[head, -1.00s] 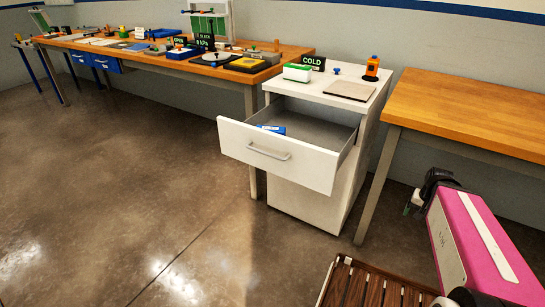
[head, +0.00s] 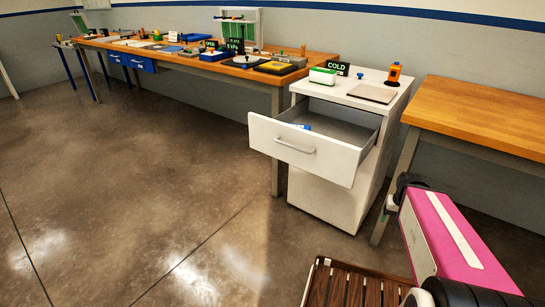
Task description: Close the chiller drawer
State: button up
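The chiller drawer (head: 306,150) is the white top drawer of a white cabinet (head: 328,200) that bears a COLD sign (head: 339,68). The drawer stands pulled well out, with a grey bar handle (head: 294,146) on its front. A small blue item (head: 302,126) lies inside it, partly hidden by the drawer front. A dark rounded part at the bottom right may be part of my arm.
A long wooden workbench (head: 200,62) with tools stands left of the cabinet; another wooden table (head: 480,110) stands right. The floor before the drawer is clear.

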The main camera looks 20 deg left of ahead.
aim_at(339, 137)
jog(key=k+j+u, duration=0.1)
jog(key=j+u, duration=0.35)
jog(key=i+u, duration=0.2)
jog(key=u, duration=0.3)
